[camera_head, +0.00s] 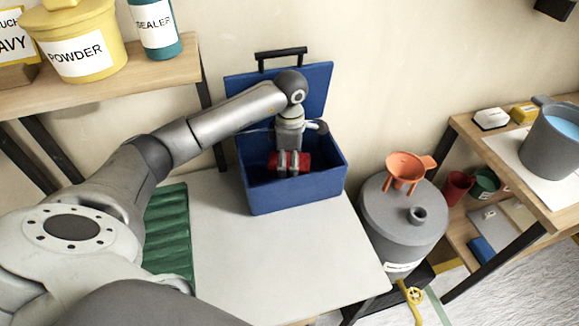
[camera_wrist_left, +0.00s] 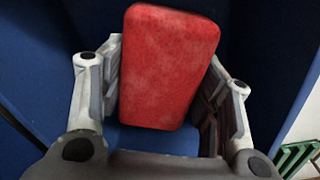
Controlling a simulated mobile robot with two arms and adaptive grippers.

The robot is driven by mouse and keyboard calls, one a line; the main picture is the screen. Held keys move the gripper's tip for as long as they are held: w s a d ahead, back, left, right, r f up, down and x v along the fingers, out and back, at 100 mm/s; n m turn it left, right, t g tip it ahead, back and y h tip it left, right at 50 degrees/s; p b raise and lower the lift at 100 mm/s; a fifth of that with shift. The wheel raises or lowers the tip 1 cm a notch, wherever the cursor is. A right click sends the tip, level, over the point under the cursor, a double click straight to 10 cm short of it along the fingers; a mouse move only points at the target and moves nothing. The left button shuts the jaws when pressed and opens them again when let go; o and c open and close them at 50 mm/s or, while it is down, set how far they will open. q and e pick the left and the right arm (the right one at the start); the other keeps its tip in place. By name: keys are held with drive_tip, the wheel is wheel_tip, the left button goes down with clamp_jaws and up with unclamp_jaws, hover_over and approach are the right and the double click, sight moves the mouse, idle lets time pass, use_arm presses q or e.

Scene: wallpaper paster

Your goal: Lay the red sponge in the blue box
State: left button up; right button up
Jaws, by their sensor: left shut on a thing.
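The blue box (camera_head: 297,194) stands open on the white table, its lid with a black handle tilted up at the back against the wall. My left gripper (camera_head: 289,165) reaches down into the box and is shut on the red sponge (camera_wrist_left: 168,66). In the head view the sponge (camera_head: 304,161) is mostly hidden behind the fingers, inside the box walls. The wrist view shows the sponge between the two fingers with blue surfaces around it. I cannot tell whether the sponge touches the box floor. My right gripper is not in view.
A green ribbed tray (camera_head: 169,232) lies left of the box on the white table (camera_head: 280,262). A grey drum (camera_head: 402,222) with an orange funnel (camera_head: 408,167) stands right of the table. Shelves with a yellow powder tub (camera_head: 76,45) and a grey bucket (camera_head: 553,142) flank the area.

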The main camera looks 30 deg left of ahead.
sight(289, 168)
use_arm(q)
wheel_tip(289, 168, down, 2)
drive_tip(key=shift+s+f, duration=0.1)
drive_tip(key=shift+f, duration=0.15)
drive_tip(key=shift+w+a+f+p, duration=0.1)
drive_tip(key=shift+w+f+p, duration=0.1)
drive_tip(key=shift+p, duration=0.25)
drive_tip(key=shift+f, duration=0.1)
drive_tip(key=shift+f+b, duration=0.15)
drive_tip(key=shift+b, duration=0.15)
drive_tip(key=o, duration=1.1)
drive_tip(key=shift+c, duration=0.2)
